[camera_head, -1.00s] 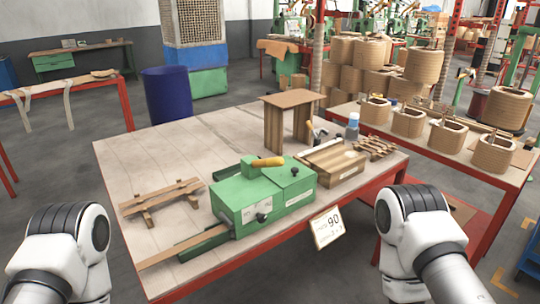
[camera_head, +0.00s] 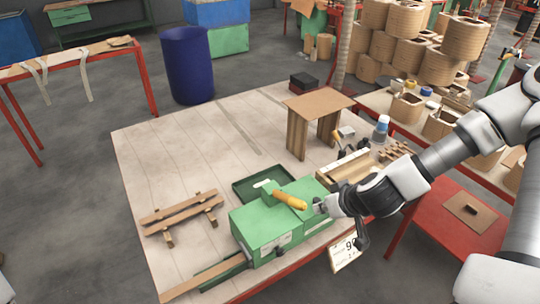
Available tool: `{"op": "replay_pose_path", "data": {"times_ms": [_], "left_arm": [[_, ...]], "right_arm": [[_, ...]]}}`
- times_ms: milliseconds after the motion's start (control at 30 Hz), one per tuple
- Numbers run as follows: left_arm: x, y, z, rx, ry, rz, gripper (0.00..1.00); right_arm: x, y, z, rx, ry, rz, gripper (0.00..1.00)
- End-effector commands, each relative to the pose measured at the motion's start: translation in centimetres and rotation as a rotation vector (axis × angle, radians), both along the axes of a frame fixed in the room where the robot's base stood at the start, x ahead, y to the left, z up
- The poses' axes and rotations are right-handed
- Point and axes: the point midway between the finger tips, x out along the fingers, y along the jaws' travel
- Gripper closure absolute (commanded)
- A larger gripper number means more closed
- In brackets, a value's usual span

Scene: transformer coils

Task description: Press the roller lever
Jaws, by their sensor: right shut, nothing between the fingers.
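The green machine (camera_head: 262,232) sits at the front of the wooden table. The roller lever, an orange-yellow bar (camera_head: 290,201), lies across its top. My right gripper (camera_head: 319,206) reaches in from the right and is shut and empty. Its tips are beside the lever's right end, over the machine's right part; I cannot tell whether they touch it. My right gripper and wrist hide part of the machine's right side. My left gripper is out of view.
A wooden rack (camera_head: 182,215) lies left of the machine, and a dark green tray (camera_head: 262,184) behind it. A small brown stand (camera_head: 318,106) and a blue-capped bottle (camera_head: 381,130) stand farther back. The table's left and back parts are mostly clear.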

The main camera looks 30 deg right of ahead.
Motion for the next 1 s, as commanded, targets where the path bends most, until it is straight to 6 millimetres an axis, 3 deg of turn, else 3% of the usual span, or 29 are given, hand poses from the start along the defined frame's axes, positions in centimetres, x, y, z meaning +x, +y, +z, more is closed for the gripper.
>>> {"op": "replay_pose_path", "data": {"times_ms": [33, 100, 233, 667, 1000], "left_arm": [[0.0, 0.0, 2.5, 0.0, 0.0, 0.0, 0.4], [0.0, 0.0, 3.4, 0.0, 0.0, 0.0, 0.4], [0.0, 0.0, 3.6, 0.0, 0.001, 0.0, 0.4], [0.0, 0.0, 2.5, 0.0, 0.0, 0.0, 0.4], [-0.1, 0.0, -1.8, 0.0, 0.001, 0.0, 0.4]], "right_arm": [[0.9, 0.0, 4.3, 0.04, -0.057, -0.023, 1.0], [1.8, -0.1, 7.0, 0.072, -0.111, -0.039, 1.0], [2.5, -0.1, 8.8, 0.081, -0.152, -0.042, 1.0], [3.1, -0.1, 7.9, 0.075, -0.155, -0.042, 1.0], [7.5, 0.6, 3.3, 0.067, -0.152, -0.036, 1.0]]}}
